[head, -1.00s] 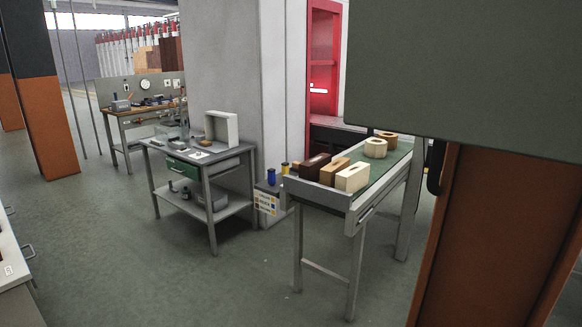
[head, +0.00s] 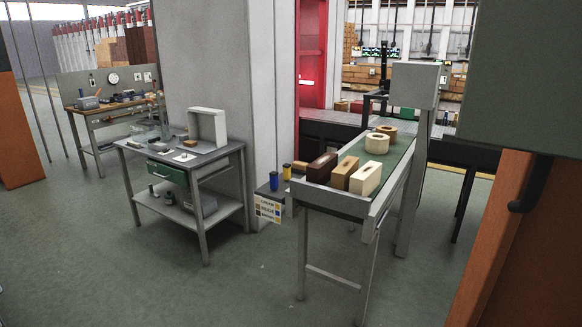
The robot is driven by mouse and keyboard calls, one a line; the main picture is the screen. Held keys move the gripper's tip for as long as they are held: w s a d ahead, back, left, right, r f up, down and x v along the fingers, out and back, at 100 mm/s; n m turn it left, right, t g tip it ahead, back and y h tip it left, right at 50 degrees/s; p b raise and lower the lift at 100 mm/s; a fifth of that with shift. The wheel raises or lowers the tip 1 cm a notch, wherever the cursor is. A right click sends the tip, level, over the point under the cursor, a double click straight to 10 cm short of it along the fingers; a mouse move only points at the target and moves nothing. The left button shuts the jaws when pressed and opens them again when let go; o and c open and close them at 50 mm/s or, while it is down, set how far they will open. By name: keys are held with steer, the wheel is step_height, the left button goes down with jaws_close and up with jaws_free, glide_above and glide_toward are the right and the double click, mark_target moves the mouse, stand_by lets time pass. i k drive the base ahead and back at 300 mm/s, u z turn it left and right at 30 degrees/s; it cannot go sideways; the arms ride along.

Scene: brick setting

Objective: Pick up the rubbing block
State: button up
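I cannot tell for sure which object is the rubbing block. Several small items lie on a grey work table (head: 222,152) left of the middle. Among them are a small dark block (head: 190,143) before an open white box (head: 208,125) and a white sheet (head: 184,157). They are too small to identify. On the green-topped bench to the right stand a dark brown brick (head: 321,167), a tan brick (head: 346,173) and a cream brick (head: 367,179), each with a slot in its top. My gripper is not in view.
A blue can (head: 274,180) stands between the tables. A second workbench (head: 100,108) is at the back left. An orange panel (head: 495,240) blocks the right. The floor (head: 130,265) in front is clear.

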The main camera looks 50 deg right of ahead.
mark_target(299, 167)
steer(key=i, duration=0.95)
steer(key=u, duration=0.15)
steer(key=k, duration=0.2)
steer(key=z, duration=2.55)
steer(key=i, duration=0.8)
steer(key=u, duration=0.25)
